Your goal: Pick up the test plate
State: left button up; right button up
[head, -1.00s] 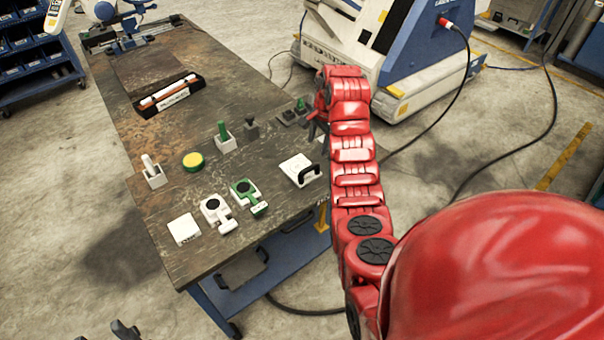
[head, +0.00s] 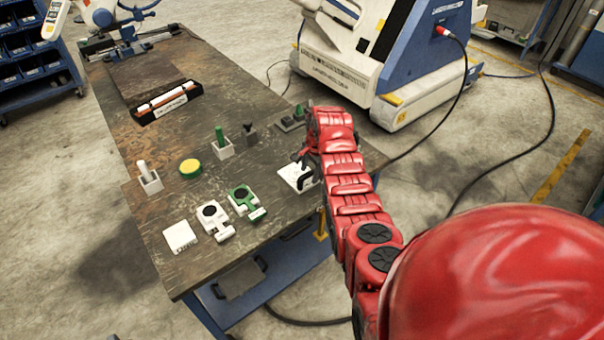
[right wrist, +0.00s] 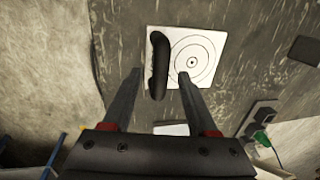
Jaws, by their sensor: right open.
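The test plate is a white square plate (head: 288,175) with a black handle, on the right side of the workbench in the head view. In the right wrist view the plate (right wrist: 212,45) shows target rings, and its black handle (right wrist: 160,65) stands on its left part. My right gripper (head: 303,156) is over the plate and partly hides it. In the right wrist view my right gripper (right wrist: 159,74) is open and empty, with the handle appearing between its fingertips. I cannot tell the remaining height. My left gripper is not in view.
On the workbench (head: 105,100) stand a white block (head: 180,236), white (head: 214,222) and green (head: 245,201) holders, a yellow button (head: 190,168) and small upright posts. A black tray (head: 165,101) lies further back. A large white-blue machine (head: 340,75) stands behind the bench.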

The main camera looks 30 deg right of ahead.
jog(key=shift+w+f, duration=0.2)
jog(key=shift+f, duration=0.9)
grip_shut()
dwell(0.8)
